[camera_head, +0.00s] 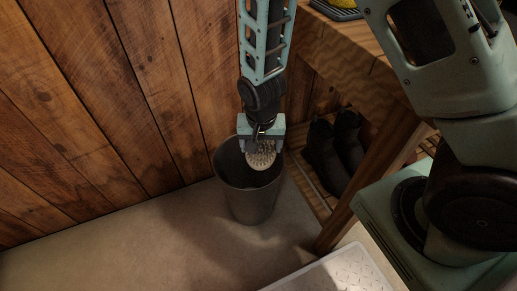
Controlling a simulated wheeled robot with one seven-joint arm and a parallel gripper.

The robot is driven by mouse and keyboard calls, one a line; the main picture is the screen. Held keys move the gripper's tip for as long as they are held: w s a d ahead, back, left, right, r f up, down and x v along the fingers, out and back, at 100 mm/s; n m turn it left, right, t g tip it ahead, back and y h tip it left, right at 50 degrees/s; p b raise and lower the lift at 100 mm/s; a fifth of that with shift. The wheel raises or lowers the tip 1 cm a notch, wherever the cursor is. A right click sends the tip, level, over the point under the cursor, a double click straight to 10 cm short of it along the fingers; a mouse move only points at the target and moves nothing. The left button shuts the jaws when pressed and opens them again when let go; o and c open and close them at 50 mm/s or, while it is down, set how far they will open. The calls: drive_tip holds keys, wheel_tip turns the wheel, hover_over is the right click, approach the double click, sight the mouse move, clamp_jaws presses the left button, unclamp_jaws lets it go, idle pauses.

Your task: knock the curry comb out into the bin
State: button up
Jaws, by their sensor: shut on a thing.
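The bin (250,205) is a dark grey round bin standing on the floor by the plank wall. My gripper (261,146) points down over the bin's mouth. It is shut on the curry comb (261,160), a pale, round comb with ridges or teeth on the face I see. The comb hangs at the bin's opening, near the back of the rim. I cannot tell whether it touches the rim. The jaws hide the comb's upper part, and the bin's bottom is out of sight.
A wooden bench (350,45) stands to the right, its leg (350,205) close to the bin. Dark boots (325,155) stand under it. A pale ridged tray or mat (335,275) lies at the front. The floor (120,250) left of the bin is clear.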

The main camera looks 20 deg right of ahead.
wheel_tip(320, 180, down, 9)
drive_tip(key=b, duration=0.9)
drive_tip(key=shift+f, duration=0.15)
wheel_tip(320, 180, down, 5)
drive_tip(key=b, duration=0.3)
drive_tip(key=shift+f, duration=0.2)
wheel_tip(320, 180, up, 6)
drive_tip(key=p, duration=0.5)
drive_tip(key=shift+p, duration=0.3)
drive_tip(key=shift+c, duration=0.3)
drive_tip(key=shift+f, duration=0.15)
